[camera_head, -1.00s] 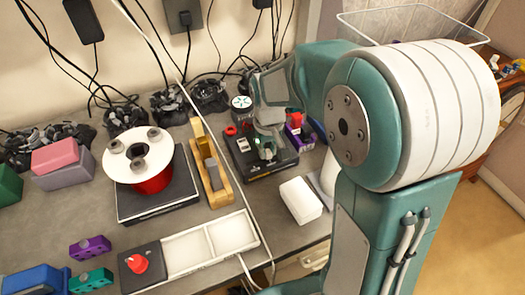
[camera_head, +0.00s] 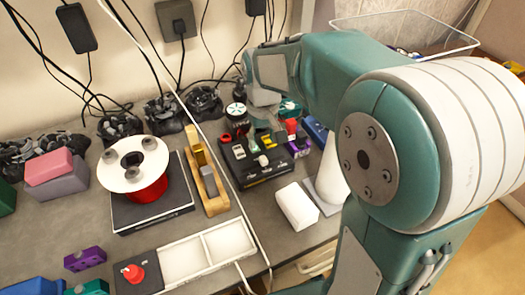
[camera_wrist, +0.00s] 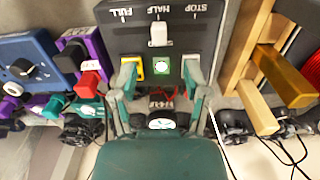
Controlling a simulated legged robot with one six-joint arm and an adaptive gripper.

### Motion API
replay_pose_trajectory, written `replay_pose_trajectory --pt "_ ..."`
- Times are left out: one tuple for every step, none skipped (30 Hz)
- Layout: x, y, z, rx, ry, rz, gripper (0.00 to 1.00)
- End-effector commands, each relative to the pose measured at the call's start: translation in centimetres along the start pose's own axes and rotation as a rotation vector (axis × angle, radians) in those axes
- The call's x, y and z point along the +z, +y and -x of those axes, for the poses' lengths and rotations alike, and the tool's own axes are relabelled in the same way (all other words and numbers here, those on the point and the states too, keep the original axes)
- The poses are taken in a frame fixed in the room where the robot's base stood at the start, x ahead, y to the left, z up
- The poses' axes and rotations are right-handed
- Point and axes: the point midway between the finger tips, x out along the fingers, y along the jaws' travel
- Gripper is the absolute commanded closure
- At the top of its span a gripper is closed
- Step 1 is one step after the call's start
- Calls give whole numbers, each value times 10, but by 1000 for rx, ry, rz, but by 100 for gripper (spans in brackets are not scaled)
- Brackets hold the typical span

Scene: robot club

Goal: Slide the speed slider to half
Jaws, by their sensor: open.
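The black control box (camera_head: 258,178) stands on the bench and fills the upper middle of the wrist view (camera_wrist: 112,45). Its white slider knob (camera_wrist: 160,34) lies in line with the HALF label (camera_wrist: 160,15), between FULL and STOP; the knob also shows in the head view (camera_head: 263,160). My gripper (camera_wrist: 161,78) is open, its two green fingertips wide apart over the box's side with the buttons.
A wooden block stand (camera_head: 214,196) and a scale (camera_head: 125,212) bearing a red spool stand left of the box. A white block (camera_head: 297,206) lies in front right. Purple and blue parts sit close behind its right side. Cables hang behind.

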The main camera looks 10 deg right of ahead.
Motion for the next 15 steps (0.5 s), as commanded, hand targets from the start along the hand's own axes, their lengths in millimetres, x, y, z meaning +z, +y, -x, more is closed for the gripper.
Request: replay_pose_trajectory --pt "-1 0 11 1 5 0 40" --pt "-1 0 17 1 4 0 40" --pt "0 0 24 1 3 0 40" --pt "-1 0 28 1 3 0 40" --pt "-1 0 33 1 3 0 40" --pt "-1 0 38 1 2 0 40" --pt "-1 0 41 1 2 0 40" --pt "-1 0 43 1 1 0 40" --pt "-1 0 46 0 1 0 40" --pt "0 0 47 0 0 0 40" --pt "0 0 48 0 0 0 40" --pt "0 0 49 0 0 0 40" --pt "0 0 49 0 0 0 40" --pt "0 0 49 0 -1 0 40" --pt "0 0 49 0 -1 0 40"
